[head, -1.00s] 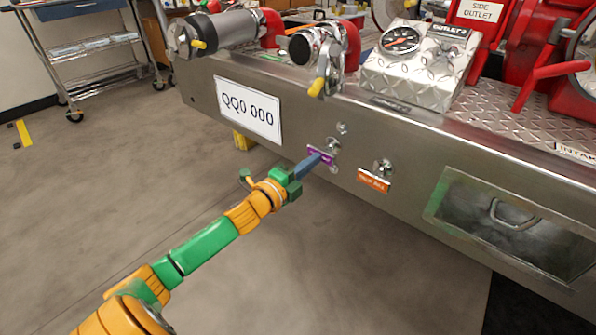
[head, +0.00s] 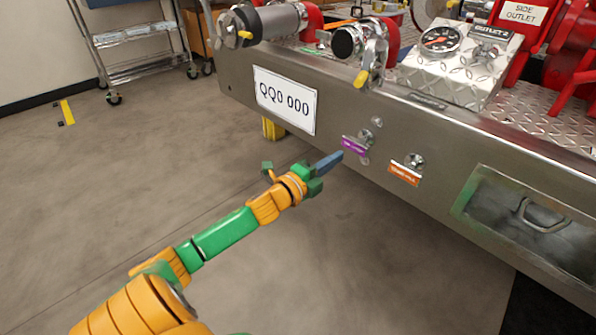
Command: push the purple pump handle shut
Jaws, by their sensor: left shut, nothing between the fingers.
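The purple pump handle (head: 354,146) is a small labelled tag with metal fittings on the front face of the steel bumper (head: 440,148). My left gripper (head: 337,157) is shut and empty, with its blue-grey fingers pointing at the handle. The fingertips lie just left of and slightly below the handle in the picture. They look close to it, and a small gap shows between them. I cannot tell how far the handle stands out from the bumper. My right gripper is not in view.
An orange-labelled handle (head: 405,175) sits to the right of the purple one. A white plate reading QQ0 000 (head: 285,100) is to the left. Hose fittings (head: 358,45) and a gauge box (head: 462,60) stand above. The floor in front of the bumper is clear.

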